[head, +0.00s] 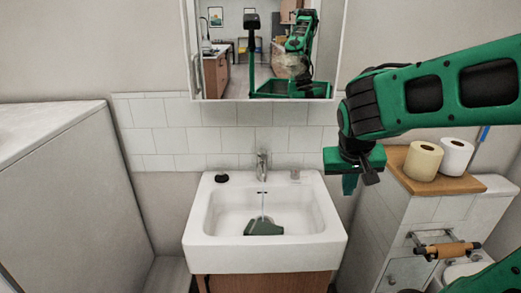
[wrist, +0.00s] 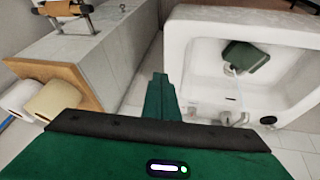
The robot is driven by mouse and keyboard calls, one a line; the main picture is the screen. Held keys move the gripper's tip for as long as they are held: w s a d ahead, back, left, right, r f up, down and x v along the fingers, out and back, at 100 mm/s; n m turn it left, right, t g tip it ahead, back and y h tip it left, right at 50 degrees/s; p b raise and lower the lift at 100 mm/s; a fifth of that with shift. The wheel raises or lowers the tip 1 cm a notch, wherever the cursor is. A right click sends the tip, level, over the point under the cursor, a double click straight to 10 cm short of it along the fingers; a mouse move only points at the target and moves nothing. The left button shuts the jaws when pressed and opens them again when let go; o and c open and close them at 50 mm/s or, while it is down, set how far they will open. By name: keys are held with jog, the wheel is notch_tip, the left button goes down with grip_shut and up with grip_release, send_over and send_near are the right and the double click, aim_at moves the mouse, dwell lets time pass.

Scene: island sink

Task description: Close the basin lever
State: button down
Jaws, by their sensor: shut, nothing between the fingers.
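The basin faucet with its lever (head: 262,163) stands at the back middle of the white basin (head: 196,225) in the head view. A thin stream of water (head: 263,204) runs from its spout. In the wrist view the faucet (wrist: 232,118) is at the lower right, partly cut by my gripper body.
A dark green object (head: 264,227) lies in the basin under the stream. A black round item (head: 221,177) and a small clear glass (head: 295,174) sit on the back ledge. Toilet paper rolls (head: 423,161) stand on a wooden shelf at right. A mirror cabinet (head: 337,45) hangs above.

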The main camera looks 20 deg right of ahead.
jog(key=w+a+r+n+t, duration=0.2)
jog(key=w+a+r+t, duration=0.25)
jog(key=w+a, duration=0.45)
jog(key=w+a+r+n+t, duration=0.1)
jog(key=w+a+r+t, duration=0.4)
jog(key=w+a, duration=0.45)
jog(key=g, duration=0.2)
send_over(262, 153)
notch_tip(262, 153, down, 4)
notch_tip(262, 153, down, 3)
jog(key=shift+a+t+h, duration=0.15)
jog(key=shift+t+h, duration=0.1)
jog(key=shift+h, duration=0.05)
jog(key=shift+s+f, duration=0.1)
jog(key=shift+f, duration=0.35)
